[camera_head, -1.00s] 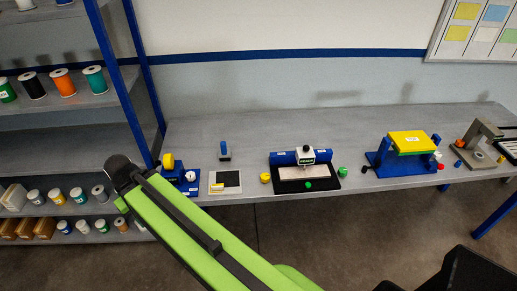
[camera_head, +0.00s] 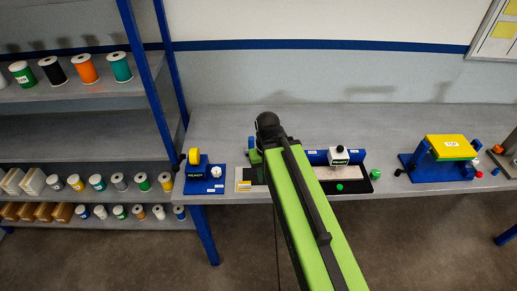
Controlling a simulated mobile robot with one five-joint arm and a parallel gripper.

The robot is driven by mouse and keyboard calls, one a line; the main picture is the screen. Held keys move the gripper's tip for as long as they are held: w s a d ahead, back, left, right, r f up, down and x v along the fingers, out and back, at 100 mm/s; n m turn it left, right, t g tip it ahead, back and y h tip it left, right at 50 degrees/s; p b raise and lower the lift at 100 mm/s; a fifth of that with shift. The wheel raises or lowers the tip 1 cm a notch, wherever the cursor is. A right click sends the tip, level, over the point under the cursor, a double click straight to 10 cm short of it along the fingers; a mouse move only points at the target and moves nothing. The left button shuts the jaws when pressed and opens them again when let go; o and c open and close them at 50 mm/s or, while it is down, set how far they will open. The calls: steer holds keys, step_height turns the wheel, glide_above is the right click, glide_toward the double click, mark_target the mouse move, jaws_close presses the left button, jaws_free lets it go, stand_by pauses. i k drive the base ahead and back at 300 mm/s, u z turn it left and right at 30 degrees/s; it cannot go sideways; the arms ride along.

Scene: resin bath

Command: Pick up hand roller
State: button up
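The hand roller (camera_head: 251,143) seems to be the small tool with a blue upright handle at the back of the bench. Only a sliver of its handle shows, just left of my arm's end; its base is hidden. My green and black arm reaches up from the bottom of the view over the bench. Its black end (camera_head: 268,127) overlaps the roller's place in the picture. The gripper fingers are hidden behind the arm, so I cannot tell if they are open or touch the roller.
A blue stand with a yellow roll (camera_head: 205,176) is to the left. A blue fixture with a black tray (camera_head: 355,186) and a yellow-topped blue stand (camera_head: 447,150) are to the right. Spool shelves (camera_head: 80,135) stand left.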

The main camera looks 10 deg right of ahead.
mark_target(251, 138)
steer(key=z, duration=0.05)
steer(key=k, duration=0.45)
steer(key=u, duration=0.7)
steer(key=i, duration=1.2)
steer(key=u, duration=0.8)
